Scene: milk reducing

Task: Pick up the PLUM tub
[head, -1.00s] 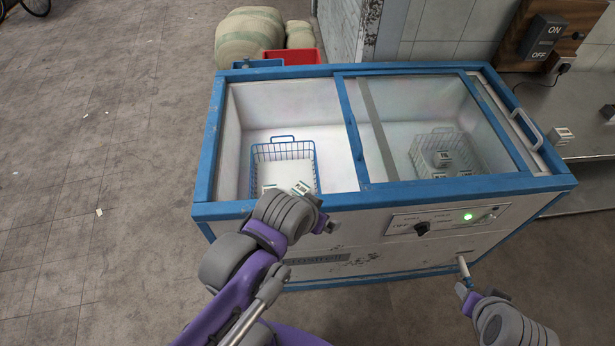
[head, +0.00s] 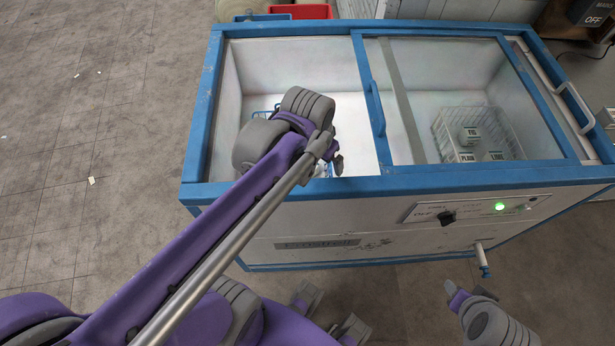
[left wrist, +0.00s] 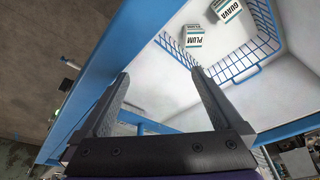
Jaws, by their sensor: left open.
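The PLUM tub (left wrist: 194,36), white with a teal band, sits in the blue wire basket (left wrist: 247,62) in the left wrist view. A second white tub (left wrist: 228,10) is beside it. My left gripper (left wrist: 160,82) is open and empty, its fingers apart and short of the basket. In the head view my left gripper (head: 338,163) is over the freezer's open left half, and my arm hides most of the basket (head: 264,113) and its tubs. My right gripper (head: 456,291) is low at the right, outside the freezer; its jaws are unclear.
The chest freezer (head: 300,187) has a raised blue rim. A red crate (head: 300,11) is behind. Open floor lies left.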

